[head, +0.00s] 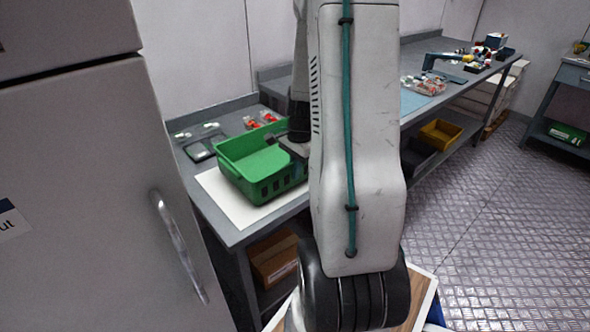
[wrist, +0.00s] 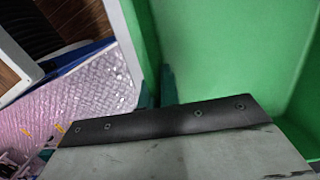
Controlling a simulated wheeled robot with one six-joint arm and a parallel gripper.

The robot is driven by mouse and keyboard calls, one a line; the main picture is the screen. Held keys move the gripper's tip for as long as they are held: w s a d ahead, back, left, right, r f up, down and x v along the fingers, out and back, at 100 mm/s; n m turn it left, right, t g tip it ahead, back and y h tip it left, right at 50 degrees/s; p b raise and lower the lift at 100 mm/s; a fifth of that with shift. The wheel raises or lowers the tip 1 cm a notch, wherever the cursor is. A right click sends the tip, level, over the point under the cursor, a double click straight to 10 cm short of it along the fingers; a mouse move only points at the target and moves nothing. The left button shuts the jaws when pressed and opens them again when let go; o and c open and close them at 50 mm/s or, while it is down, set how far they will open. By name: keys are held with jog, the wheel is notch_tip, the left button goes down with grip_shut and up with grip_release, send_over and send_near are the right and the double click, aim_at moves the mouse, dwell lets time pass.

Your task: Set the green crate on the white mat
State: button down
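The green crate (head: 262,187) is an open box with slotted sides. In the head view it is level over the white mat (head: 213,187), which shows around its left and front sides. I cannot tell if its base touches the mat everywhere. My gripper (head: 284,142) is at the crate's back right rim, partly hidden by my arm. In the wrist view the teal fingertips (wrist: 156,88) are close together on either side of the crate's wall (wrist: 143,40), shut on it. The inside of the crate (wrist: 215,50) looks empty.
A grey cabinet (head: 90,170) stands close at left. A cardboard box (head: 275,262) sits below. The metal floor (head: 490,190) is clear at right.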

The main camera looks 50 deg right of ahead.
jog(key=c, duration=2)
grip_release()
jog(key=shift+f, duration=0.1)
jog(key=o, duration=0.4)
jog(key=shift+c, duration=0.2)
